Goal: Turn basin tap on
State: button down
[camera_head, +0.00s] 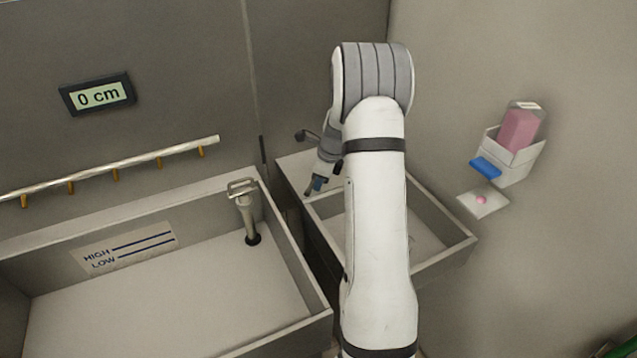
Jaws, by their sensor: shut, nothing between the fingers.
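The basin (440,255) is a grey, box-shaped sink in the middle right, partly hidden behind my white arm. A dark, slim fitting with a rounded end (301,135) shows at the basin's back left, left of my arm; it looks like part of the tap, but the rest is hidden. My gripper (312,190) is small in the picture, pointing down at the basin's left rim. It is shut and empty, below the dark fitting and apart from it in the picture. I cannot tell whether it touches the rim.
A large tank (215,300) with HIGH and LOW marks and an upright pipe (247,215) stands left. A display (97,95) reads 0 cm above a rail (110,170). A pink soap dispenser (519,130) hangs on the right wall.

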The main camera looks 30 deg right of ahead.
jog(key=shift+r, duration=0.1)
jog(key=p+v, duration=0.7)
jog(key=v, duration=0.2)
jog(key=shift+s+r, duration=0.15)
jog(key=shift+r, duration=0.2)
